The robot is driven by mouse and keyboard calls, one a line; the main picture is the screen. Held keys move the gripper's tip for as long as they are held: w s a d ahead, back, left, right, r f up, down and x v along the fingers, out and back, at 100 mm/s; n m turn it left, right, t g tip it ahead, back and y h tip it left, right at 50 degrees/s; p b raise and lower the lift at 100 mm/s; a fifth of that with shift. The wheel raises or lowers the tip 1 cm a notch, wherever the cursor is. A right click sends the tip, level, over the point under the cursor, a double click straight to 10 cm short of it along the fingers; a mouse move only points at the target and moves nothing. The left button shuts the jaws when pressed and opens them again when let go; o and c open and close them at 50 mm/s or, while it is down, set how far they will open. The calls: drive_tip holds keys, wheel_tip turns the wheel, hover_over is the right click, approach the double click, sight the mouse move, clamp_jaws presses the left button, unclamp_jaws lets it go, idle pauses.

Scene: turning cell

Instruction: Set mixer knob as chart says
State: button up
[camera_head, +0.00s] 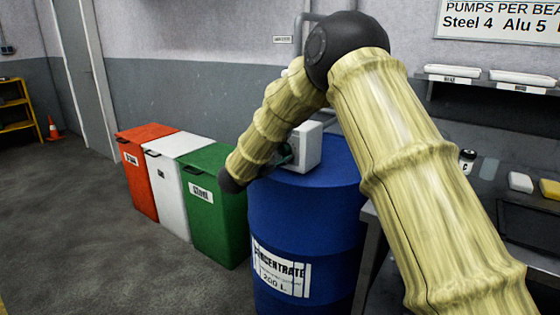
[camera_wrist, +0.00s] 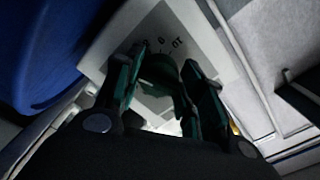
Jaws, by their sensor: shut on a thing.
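The mixer is a pale box (camera_head: 307,148) on top of the blue drum (camera_head: 300,205). The knob's pointer cannot be made out. In the head view my gripper (camera_head: 286,154) is mostly hidden by my arm. The chart (camera_head: 500,20) on the wall at upper right reads "Pumps per bea…", "Steel 4 Alu 5", and is cut off at the frame edge.
Orange (camera_head: 140,180), white (camera_head: 168,190) and green (camera_head: 215,215) bins stand left of the drum, the green one close by. A workbench (camera_head: 368,222) with a tray and small items is at right, below a shelf (camera_head: 490,82).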

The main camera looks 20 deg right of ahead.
drive_tip(key=m+b, duration=0.4)
drive_tip(key=shift+f+m, duration=0.3)
drive_tip(key=shift+m, duration=0.1)
drive_tip(key=m+b, duration=0.4)
drive_tip(key=b, duration=0.1)
drive_tip(key=m+b, duration=0.6)
drive_tip(key=b, duration=0.1)
drive_tip(key=shift+m+b, duration=0.3)
drive_tip(key=m+b, duration=0.2)
drive_tip(key=b, duration=0.1)
drive_tip(key=shift+r+m, duration=0.2)
drive_tip(key=shift+m, duration=0.2)
drive_tip(key=shift+r, duration=0.1)
drive_tip(key=o, duration=1)
drive_tip(key=shift+r, duration=0.1)
drive_tip(key=shift+s, duration=0.1)
drive_tip(key=v, duration=1.2)
